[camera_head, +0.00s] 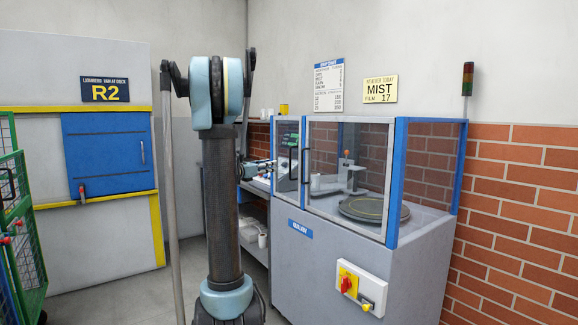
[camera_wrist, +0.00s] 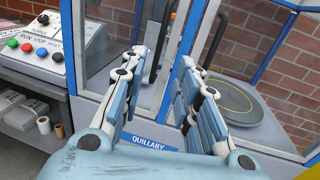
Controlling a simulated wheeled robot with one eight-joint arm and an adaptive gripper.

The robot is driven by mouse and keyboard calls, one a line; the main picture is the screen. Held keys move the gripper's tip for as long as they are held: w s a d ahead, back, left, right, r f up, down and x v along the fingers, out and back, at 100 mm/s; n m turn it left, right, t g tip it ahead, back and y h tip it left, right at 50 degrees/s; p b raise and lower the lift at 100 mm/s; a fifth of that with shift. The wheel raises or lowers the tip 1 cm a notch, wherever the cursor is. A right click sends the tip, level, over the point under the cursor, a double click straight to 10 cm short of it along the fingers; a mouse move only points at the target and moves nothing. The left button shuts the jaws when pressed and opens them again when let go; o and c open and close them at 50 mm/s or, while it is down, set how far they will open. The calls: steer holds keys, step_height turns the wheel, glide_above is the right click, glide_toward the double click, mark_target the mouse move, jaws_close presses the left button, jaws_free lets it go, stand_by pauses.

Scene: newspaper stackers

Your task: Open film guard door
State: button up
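The film guard (camera_head: 395,180) is a blue-framed enclosure with clear panels on a grey machine marked QUILLABY. Its front door (camera_head: 345,175) looks closed and has a black vertical handle (camera_head: 306,165) at its left edge. A turntable (camera_wrist: 228,100) is inside the guard.
A button panel (camera_wrist: 40,45) stands left of the guard, above a shelf with rolls (camera_wrist: 44,125). A red-yellow switch (camera_head: 347,282) is on the machine front. A green wire cage (camera_head: 18,215) stands far left, near a blue wall hatch (camera_head: 105,150).

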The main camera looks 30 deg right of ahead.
glide_above(290, 177)
steer(key=shift+w+d, duration=0.2)
steer(key=shift+w, duration=0.1)
stand_by(0.3)
